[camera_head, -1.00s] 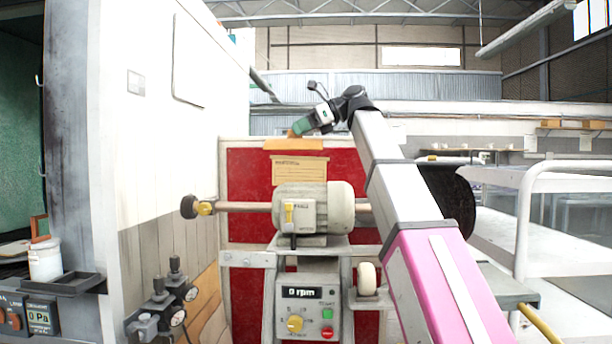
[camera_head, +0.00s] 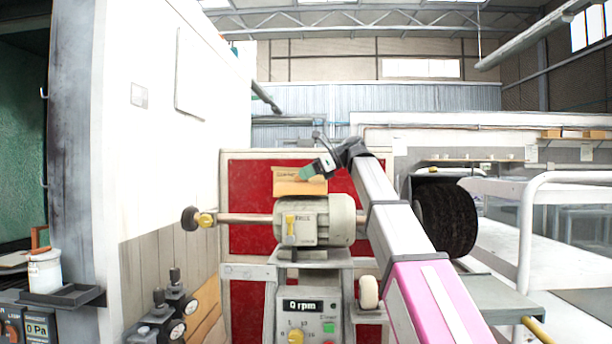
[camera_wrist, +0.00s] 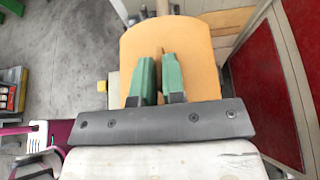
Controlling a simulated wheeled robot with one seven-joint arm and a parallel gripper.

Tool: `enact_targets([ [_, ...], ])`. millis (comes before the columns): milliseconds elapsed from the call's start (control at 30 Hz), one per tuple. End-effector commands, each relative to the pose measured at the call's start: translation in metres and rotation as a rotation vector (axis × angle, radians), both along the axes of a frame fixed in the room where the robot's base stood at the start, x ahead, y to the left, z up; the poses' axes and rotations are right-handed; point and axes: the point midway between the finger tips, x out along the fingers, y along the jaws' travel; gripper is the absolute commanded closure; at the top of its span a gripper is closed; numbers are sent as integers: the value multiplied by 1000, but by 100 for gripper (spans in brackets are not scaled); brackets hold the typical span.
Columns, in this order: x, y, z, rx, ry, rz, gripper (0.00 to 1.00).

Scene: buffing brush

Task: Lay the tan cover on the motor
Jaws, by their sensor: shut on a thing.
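The tan cover (camera_head: 300,188) is a curved tan-orange sheet just over the top of the motor (camera_head: 325,222). I cannot tell whether it touches the motor. My gripper (camera_head: 307,174), with green fingers, is shut on the cover from above. In the wrist view the cover (camera_wrist: 205,65) spreads out beneath the green fingers of my gripper (camera_wrist: 159,78) and hides most of what lies below. The motor is a cream-grey ribbed cylinder with a yellow switch on its front box and a shaft to the left.
A brush wheel (camera_head: 190,219) sits on the shaft's left end. A control box (camera_head: 305,310) below reads 0 rpm. A large dark wheel (camera_head: 446,218) is right of my arm. A white wall closes the left.

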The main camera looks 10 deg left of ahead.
Motion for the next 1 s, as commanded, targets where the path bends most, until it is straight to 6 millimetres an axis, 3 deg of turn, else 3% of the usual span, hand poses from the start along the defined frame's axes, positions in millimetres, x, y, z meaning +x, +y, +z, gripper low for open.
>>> enact_targets([
  [833, 0, 0, -14, 0, -1, 0, 100],
  [867, 0, 0, -14, 0, -1, 0, 80],
  [900, 0, 0, -14, 0, -1, 0, 67],
  [1000, 0, 0, -14, 0, -1, 0, 64],
])
